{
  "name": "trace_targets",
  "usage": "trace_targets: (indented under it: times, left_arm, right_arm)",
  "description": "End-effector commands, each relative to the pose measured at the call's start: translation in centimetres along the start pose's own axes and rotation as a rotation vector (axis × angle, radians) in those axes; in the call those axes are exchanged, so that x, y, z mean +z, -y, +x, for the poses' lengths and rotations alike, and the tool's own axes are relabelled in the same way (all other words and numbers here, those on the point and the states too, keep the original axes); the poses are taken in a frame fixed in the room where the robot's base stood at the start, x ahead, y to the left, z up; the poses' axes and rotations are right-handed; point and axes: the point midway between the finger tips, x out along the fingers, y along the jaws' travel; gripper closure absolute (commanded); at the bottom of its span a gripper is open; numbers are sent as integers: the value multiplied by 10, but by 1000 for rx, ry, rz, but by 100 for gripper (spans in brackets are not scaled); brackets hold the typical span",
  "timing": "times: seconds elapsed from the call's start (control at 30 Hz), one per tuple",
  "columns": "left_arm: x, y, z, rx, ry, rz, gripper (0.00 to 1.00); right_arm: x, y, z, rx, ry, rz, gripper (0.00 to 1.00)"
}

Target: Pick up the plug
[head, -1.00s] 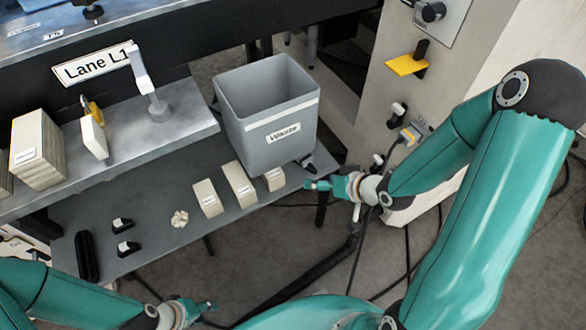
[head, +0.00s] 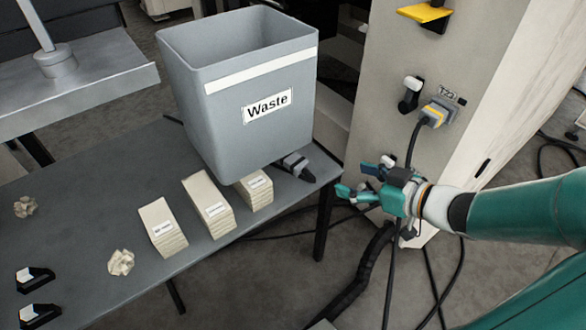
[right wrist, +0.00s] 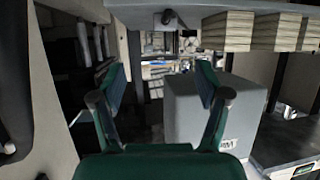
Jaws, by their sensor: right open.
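A dark grey plug (head: 296,164) lies on the grey table's right end, beside the foot of the waste bin. What looks like the same plug (right wrist: 168,18) shows small at the top of the right wrist view, which appears upside down. My right gripper (head: 356,180) is open, just off the table's right edge, its fingers pointing left toward the plug with a gap between. In the right wrist view the open fingers (right wrist: 160,88) have nothing between them. Another grey and yellow connector (head: 433,114) sits in the wall panel, with a cable hanging from it. My left gripper is out of view.
The pale cabinet (head: 385,60) rises behind my right gripper. Cables hang below the table's edge.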

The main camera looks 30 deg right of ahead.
Motion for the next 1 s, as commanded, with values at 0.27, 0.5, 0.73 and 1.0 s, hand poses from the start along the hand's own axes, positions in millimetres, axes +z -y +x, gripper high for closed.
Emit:
trace_targets:
  times: [0.27, 0.5, 0.73, 1.0]
  left_arm:
    - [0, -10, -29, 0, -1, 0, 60]
    - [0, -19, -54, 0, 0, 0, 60]
    - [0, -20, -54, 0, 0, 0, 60]
    - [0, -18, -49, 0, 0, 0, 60]
  right_arm:
    - [-9, 6, 34, -24, -3, 7, 25]
    - [-6, 7, 59, -22, 2, 2, 25]
    - [1, 8, 94, -18, 1, -5, 25]
    - [-1, 8, 113, -16, 1, -4, 25]
